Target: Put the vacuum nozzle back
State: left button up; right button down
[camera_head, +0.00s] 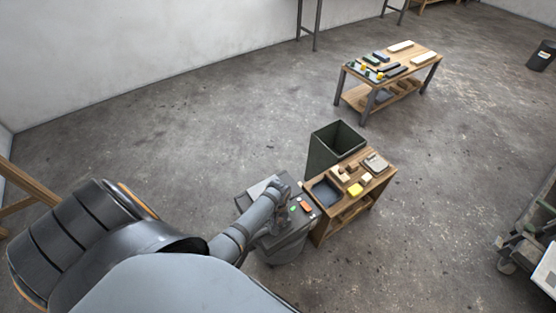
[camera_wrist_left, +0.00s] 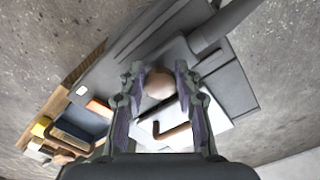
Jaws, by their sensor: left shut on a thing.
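My left gripper (camera_head: 283,219) reaches down over a grey cart-like unit (camera_head: 297,236) in the head view. In the left wrist view the fingers of my left gripper (camera_wrist_left: 160,82) stand on both sides of a rounded brownish thing (camera_wrist_left: 158,84), and the gripper is shut on it. I take this to be the vacuum nozzle, seen end-on; most of its shape is hidden. A grey tube (camera_wrist_left: 222,25) runs off to the upper right. My right gripper is not in view.
A small wooden table (camera_head: 318,232) with a dark tray (camera_head: 326,193), blocks and a yellow piece (camera_head: 355,189) adjoins the unit. A dark green bin (camera_head: 322,150) stands behind it. A longer workbench (camera_head: 433,61) is farther back.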

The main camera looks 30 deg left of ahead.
pick_arm(q)
jog(key=shift+f, duration=0.1)
jog(key=o, duration=1)
jog(key=shift+o, duration=0.5)
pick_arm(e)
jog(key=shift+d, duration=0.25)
pick_arm(q)
notch_tip(320, 180, up, 12)
jog(key=p, duration=0.2)
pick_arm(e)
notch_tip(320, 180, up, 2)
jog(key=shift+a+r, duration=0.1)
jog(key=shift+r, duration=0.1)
